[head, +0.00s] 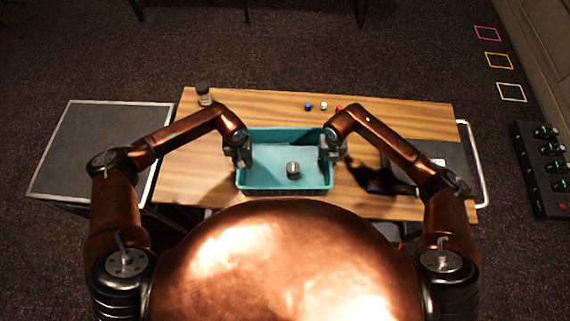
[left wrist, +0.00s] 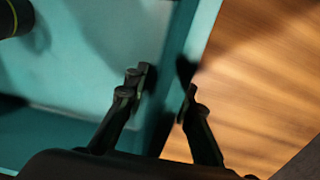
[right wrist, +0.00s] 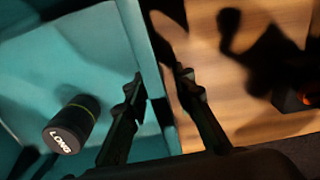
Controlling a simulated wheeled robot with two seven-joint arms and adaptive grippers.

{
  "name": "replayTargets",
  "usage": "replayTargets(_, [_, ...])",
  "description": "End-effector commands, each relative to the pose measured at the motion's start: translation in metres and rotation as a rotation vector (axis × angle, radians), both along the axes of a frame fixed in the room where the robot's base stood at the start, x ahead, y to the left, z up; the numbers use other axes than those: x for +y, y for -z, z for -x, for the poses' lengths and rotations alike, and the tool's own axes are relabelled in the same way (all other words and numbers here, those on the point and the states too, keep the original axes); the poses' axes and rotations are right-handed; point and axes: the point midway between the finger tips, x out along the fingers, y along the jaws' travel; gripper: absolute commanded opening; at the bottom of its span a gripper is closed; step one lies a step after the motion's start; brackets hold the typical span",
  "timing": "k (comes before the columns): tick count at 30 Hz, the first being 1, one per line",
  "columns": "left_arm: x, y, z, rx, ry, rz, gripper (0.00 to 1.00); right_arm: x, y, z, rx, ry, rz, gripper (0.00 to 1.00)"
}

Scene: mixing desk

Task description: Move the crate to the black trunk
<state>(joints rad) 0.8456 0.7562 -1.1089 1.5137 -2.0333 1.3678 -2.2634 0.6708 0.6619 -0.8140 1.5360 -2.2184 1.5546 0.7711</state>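The teal crate (head: 285,190) is on the wooden desk, in the middle near my body; it looks level. A dark lens-like cylinder marked "LONG" (right wrist: 70,124) stands inside it. My left gripper (head: 238,152) straddles the crate's left wall, one finger inside and one outside, closed in on the wall in the left wrist view (left wrist: 165,88). My right gripper (head: 332,150) straddles the right wall the same way, as the right wrist view (right wrist: 160,80) shows. The black trunk (head: 100,150), a dark flat top with silver edges, stands left of the desk.
A small jar (head: 204,95) stands at the desk's back left. Blue, white and red small balls (head: 323,105) lie behind the crate. A dark object is partly hidden under my right arm. A black panel with green lights (head: 548,165) stands at the far right.

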Motion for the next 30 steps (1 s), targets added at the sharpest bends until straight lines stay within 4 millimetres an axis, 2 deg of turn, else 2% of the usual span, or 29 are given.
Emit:
replayTargets(2, [-0.0002,-0.0002,0.0000,0.000,0.000,0.000,0.19,0.0001,-0.0001,0.0000,0.000,0.000,0.000,0.19])
replayTargets(10, [-0.0002,-0.0004,-0.0001,0.000,0.000,0.000,0.00,0.0001,-0.0002,0.0000,0.000,0.000,0.000,0.00])
replayTargets(30, [-0.0001,-0.0006,-0.0002,0.000,0.000,0.000,0.00,-0.0002,-0.0004,-0.0003,-0.001,0.001,0.000,0.00])
